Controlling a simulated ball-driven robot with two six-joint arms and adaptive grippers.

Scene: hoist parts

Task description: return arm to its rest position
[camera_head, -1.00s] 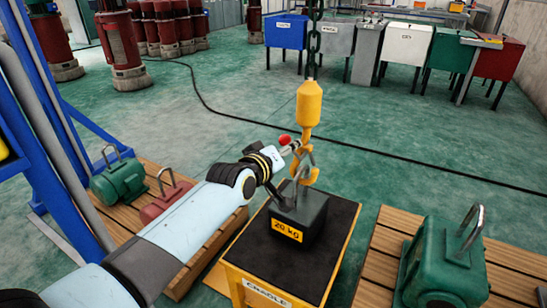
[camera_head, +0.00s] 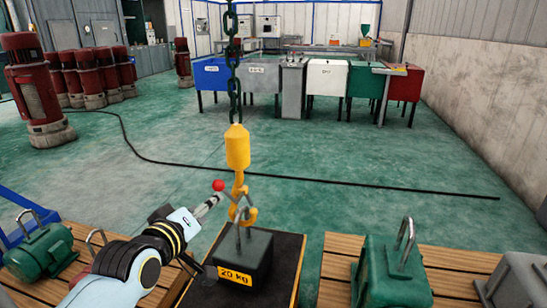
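A yellow hoist hook (camera_head: 238,150) hangs from a dark chain and meets the metal handle of the dark 20 kg weight (camera_head: 244,258). The weight sits on a black-topped stand (camera_head: 284,262). A small red ball (camera_head: 218,185) shows beside the hook. My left arm comes in from the lower left, and its dark gripper (camera_head: 192,264) is just left of the weight, low and partly hidden by the wrist. I cannot tell how its fingers stand or whether they touch the weight. My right gripper is not in view.
Wooden pallets stand either side, with green motors at left (camera_head: 38,250) and right (camera_head: 392,270); a grey one (camera_head: 515,280) is at far right. Blue (camera_head: 222,75), white (camera_head: 327,78) and red (camera_head: 405,85) bins stand behind. A black cable (camera_head: 300,180) crosses the open green floor.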

